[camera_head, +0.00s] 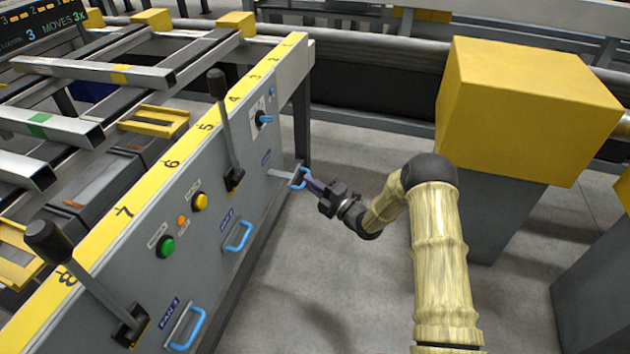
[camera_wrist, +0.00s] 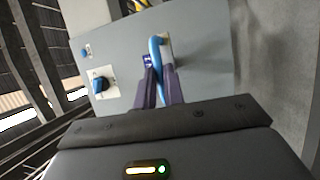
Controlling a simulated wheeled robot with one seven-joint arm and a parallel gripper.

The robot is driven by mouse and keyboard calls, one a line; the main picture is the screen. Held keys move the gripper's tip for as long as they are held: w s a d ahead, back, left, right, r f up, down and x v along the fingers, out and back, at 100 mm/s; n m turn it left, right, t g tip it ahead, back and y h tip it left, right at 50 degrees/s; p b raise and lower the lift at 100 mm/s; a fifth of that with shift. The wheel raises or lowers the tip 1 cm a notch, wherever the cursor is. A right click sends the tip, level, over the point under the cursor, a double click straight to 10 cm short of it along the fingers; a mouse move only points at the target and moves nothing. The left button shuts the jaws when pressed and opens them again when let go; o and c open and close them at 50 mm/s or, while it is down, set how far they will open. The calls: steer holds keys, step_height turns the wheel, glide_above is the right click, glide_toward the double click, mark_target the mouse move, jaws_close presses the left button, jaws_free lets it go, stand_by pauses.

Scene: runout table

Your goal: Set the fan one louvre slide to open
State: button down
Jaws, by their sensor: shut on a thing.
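The fan one louvre slide shows as a blue bar handle (camera_head: 297,179) at the far lower end of the grey panel, beside a small blue label (camera_head: 265,158) too small to read. My gripper (camera_head: 307,183) reaches it from the right, its fingers shut on the handle. In the wrist view the blue handle (camera_wrist: 155,52) stands between the two dark fingers (camera_wrist: 160,88), which hide its lower part. The slide's travel and end marks cannot be made out.
Two similar blue handles, the middle one (camera_head: 238,236) and the nearest (camera_head: 185,328), sit along the panel. Long levers (camera_head: 225,130), a blue knob (camera_head: 264,119), and green (camera_head: 167,246) and yellow (camera_head: 200,201) buttons stand out. A yellow box (camera_head: 520,110) is at right. Floor between is clear.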

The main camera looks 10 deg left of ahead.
steer(key=c, duration=1.5)
jaws_free()
steer(key=p+v, duration=0.4)
steer(key=v, duration=1.3)
steer(key=shift+s+d+f, duration=0.1)
steer(key=shift+f, duration=0.1)
steer(key=shift+r, duration=0.1)
